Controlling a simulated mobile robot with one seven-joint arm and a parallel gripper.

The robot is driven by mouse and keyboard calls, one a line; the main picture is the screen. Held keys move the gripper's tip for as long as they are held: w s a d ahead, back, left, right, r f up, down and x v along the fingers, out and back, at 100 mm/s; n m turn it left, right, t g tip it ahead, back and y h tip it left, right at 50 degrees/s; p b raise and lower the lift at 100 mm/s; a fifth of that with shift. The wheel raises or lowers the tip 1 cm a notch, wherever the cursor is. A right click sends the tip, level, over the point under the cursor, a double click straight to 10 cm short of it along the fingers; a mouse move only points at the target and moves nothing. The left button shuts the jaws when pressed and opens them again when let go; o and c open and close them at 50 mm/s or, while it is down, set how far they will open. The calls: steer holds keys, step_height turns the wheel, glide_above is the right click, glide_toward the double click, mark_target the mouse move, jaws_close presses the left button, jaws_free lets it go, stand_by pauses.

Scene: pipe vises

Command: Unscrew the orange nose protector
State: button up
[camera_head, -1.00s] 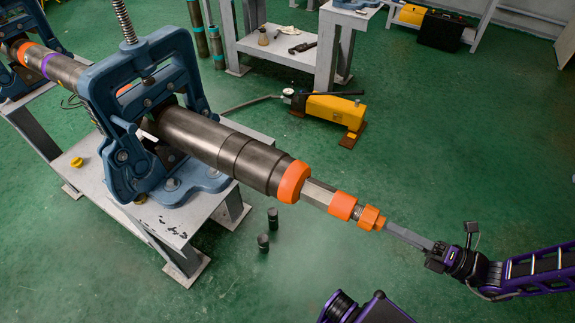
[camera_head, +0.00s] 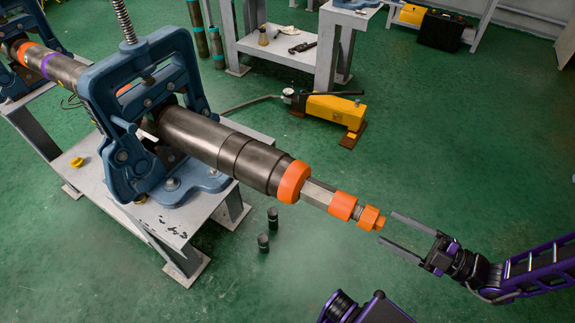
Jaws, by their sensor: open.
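The orange nose protector (camera_head: 370,217) sits at the free right end of a long dark pipe tool (camera_head: 222,150). A short grey threaded length (camera_head: 357,213) shows just behind it, then another orange ring (camera_head: 342,206) on a metal shaft (camera_head: 318,193). A larger orange ring (camera_head: 292,181) is farther back on the tool. My gripper (camera_head: 388,227) is open and empty, just right of the nose protector. Its two long grey fingers point left towards the protector and stand apart. In this view the tips look close to its end; I cannot tell whether they touch it.
A blue pipe vise (camera_head: 128,163) on a grey table (camera_head: 222,208) clamps the tool. Two dark cylinders (camera_head: 263,243) stand on the green floor below. A yellow pump (camera_head: 333,108) and a workbench (camera_head: 275,43) are behind. The floor around my gripper looks clear.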

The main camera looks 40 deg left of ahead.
steer(key=shift+m, duration=0.6)
steer(key=shift+a, duration=0.15)
steer(key=shift+s+a, duration=0.25)
steer(key=shift+a, duration=0.7)
jaws_close()
steer(key=n+g+b, duration=0.1)
steer(key=n+b, duration=0.2)
steer(key=n, duration=1.2)
